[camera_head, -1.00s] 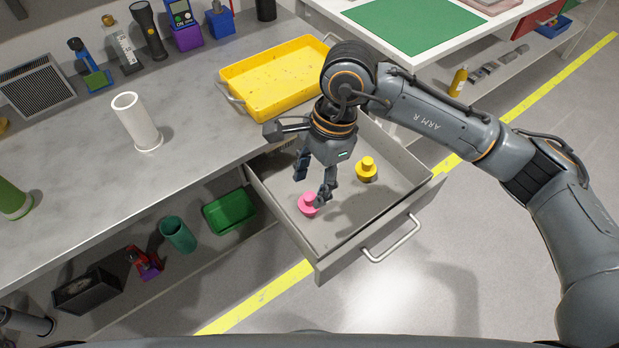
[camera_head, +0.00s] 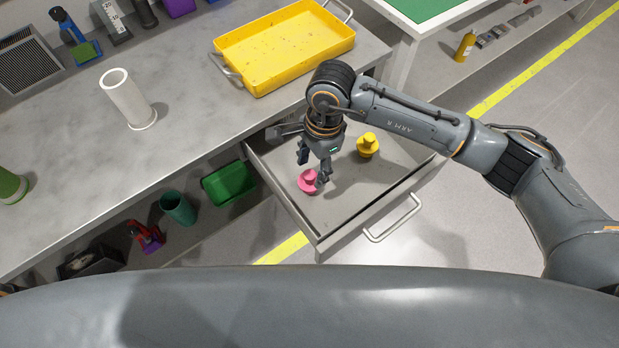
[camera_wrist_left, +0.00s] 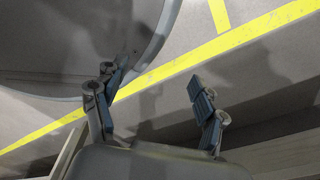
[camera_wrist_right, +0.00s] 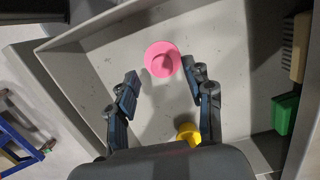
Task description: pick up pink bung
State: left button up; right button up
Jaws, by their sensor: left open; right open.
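The pink bung (camera_head: 309,181) stands in the open grey drawer (camera_head: 345,215), near its left front part. In the right wrist view the pink bung (camera_wrist_right: 162,59) is ahead of the fingertips, roughly midway between them. My right gripper (camera_head: 314,168) is inside the drawer area, pointing down, open and empty, close beside the bung. It also shows open in the right wrist view (camera_wrist_right: 162,90). My left gripper (camera_wrist_left: 158,82) is open and empty in the left wrist view, over the floor. It is not visible in the head view.
A yellow bung (camera_head: 368,146) stands at the right of the drawer. The drawer walls surround both bungs. A yellow tray (camera_head: 285,50) and a white tube (camera_head: 126,98) are on the bench. A green bin (camera_head: 229,184) sits on the shelf below.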

aim_at(310, 175)
jog(key=f, duration=0.2)
jog(key=shift+a+f, duration=0.25)
jog(key=shift+f, duration=0.4)
jog(key=c, duration=1.1)
pick_arm(q)
jog(key=shift+s+r, duration=0.35)
jog(key=shift+s, duration=0.45)
pick_arm(e)
jog(key=shift+f, duration=0.1)
pick_arm(q)
jog(key=shift+w, duration=0.15)
pick_arm(e)
jog(key=shift+s, duration=0.1)
